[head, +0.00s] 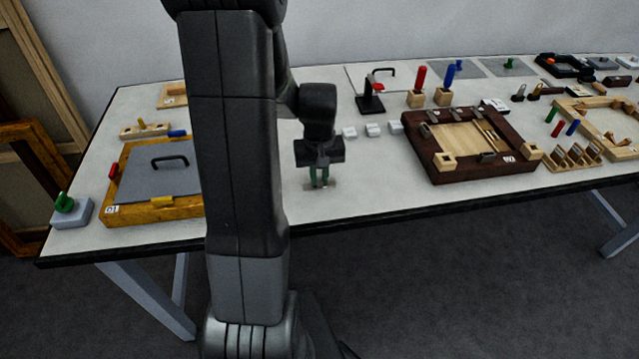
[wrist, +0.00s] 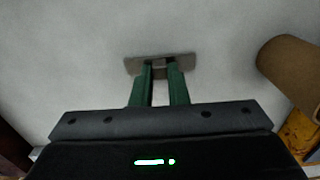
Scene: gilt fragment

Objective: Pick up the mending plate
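The mending plate (wrist: 186,65) is a small flat grey metal plate with a raised block at its middle. In the wrist view it lies crosswise at my fingertips. In the head view the plate (head: 333,184) shows near the table's front edge, below my gripper (head: 319,182). My gripper points down, and its two green fingers stand a little apart. In the wrist view the fingertips of my gripper (wrist: 160,70) are on either side of the raised block. Whether they press on it cannot be told, nor whether the plate touches the table.
A brown rounded object (wrist: 290,65) is at the right of the wrist view. On the white table (head: 360,195), a dark wooden frame (head: 440,165) stands to the right and a yellow-wood frame (head: 150,211) to the left. Small white blocks (head: 372,130) lie behind.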

